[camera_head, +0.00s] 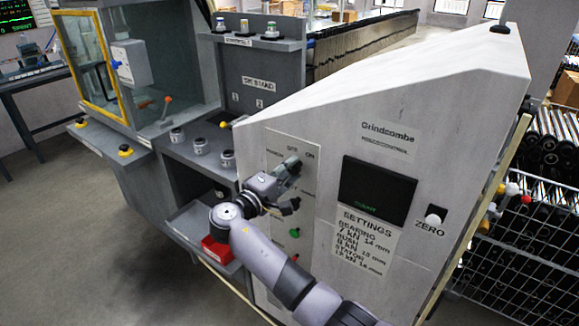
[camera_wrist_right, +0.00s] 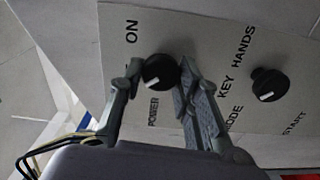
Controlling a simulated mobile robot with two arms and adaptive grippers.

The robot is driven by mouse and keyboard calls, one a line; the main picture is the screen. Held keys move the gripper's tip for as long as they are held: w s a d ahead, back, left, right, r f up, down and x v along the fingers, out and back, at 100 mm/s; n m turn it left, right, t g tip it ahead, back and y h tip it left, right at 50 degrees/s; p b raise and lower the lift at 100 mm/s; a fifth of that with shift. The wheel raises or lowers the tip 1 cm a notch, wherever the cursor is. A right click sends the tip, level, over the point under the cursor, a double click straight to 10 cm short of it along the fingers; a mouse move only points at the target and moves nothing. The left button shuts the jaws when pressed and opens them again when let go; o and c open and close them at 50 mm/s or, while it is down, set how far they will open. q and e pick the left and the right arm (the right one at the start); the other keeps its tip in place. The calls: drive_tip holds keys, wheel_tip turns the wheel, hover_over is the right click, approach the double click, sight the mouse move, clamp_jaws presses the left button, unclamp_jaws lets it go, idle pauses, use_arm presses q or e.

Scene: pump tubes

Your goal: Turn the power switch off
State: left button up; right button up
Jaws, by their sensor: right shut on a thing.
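The power switch is a round black knob (camera_wrist_right: 160,72) with a short white mark, on the light label panel in the right wrist view. Its mark is at the knob's lower-left side, away from the printed ON. The OFF print is hidden there by a finger. My right gripper (camera_wrist_right: 162,75) has one finger on each side of the knob and is shut on it. In the head view my right gripper (camera_head: 290,170) is at the machine's front panel, below the OFF and ON print, and largely hides the knob. My left gripper is not in view.
A second black knob (camera_wrist_right: 269,84), for MODE, sits beside the power knob. Below it on the panel is a green button (camera_head: 294,233). The dark display (camera_head: 376,190) and a white knob (camera_head: 433,219) are to the right. A red box (camera_head: 216,249) stands left of my arm.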

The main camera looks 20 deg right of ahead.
drive_tip(key=shift+r+n, duration=0.1)
drive_tip(key=shift+n, duration=0.5)
drive_tip(key=o, duration=1.1)
drive_tip(key=shift+v, duration=3.8)
